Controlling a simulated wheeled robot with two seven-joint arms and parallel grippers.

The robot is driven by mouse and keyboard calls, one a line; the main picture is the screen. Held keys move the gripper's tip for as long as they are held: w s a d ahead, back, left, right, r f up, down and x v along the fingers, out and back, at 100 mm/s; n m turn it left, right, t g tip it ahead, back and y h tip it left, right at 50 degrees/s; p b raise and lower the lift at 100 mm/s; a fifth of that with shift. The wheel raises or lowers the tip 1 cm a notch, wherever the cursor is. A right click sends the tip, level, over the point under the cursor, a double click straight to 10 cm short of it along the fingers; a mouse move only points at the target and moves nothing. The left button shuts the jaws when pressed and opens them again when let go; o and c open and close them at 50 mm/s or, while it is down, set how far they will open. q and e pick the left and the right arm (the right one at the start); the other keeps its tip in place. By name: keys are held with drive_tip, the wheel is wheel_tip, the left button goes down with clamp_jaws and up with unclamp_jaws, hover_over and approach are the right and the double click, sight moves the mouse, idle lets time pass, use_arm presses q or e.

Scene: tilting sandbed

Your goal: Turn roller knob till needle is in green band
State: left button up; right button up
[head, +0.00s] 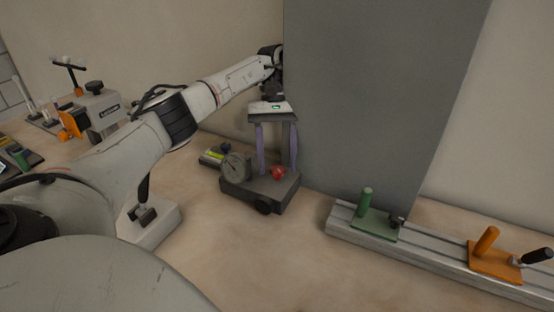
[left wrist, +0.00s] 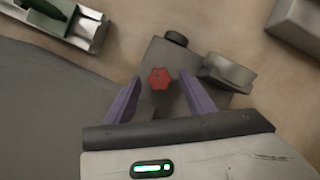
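A dark grey block (head: 240,189) stands on the table and carries a round dial gauge (head: 237,167), a red lobed knob (head: 278,173) on top and a black round knob (head: 264,207) on its side. The left wrist view also shows the red knob (left wrist: 158,79), the black knob (left wrist: 175,38) and the gauge (left wrist: 228,72) from its edge. The needle and green band cannot be made out. My left gripper (head: 277,168) points down over the block, open, its purple fingers either side of the red knob with gaps visible. My right gripper is out of view.
A large grey upright panel (head: 380,90) stands close to the right of my left gripper. A rail (head: 440,254) with green and orange slides lies at the right. A small yellow-topped item (head: 213,155) lies behind the gauge. Other devices (head: 98,110) stand at the left.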

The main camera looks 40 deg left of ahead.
use_arm(q)
drive_tip(key=shift+r, duration=0.1)
drive_tip(key=p+v, duration=0.1)
drive_tip(key=v, duration=0.6)
drive_tip(key=shift+r, duration=0.2)
idle(0.6)
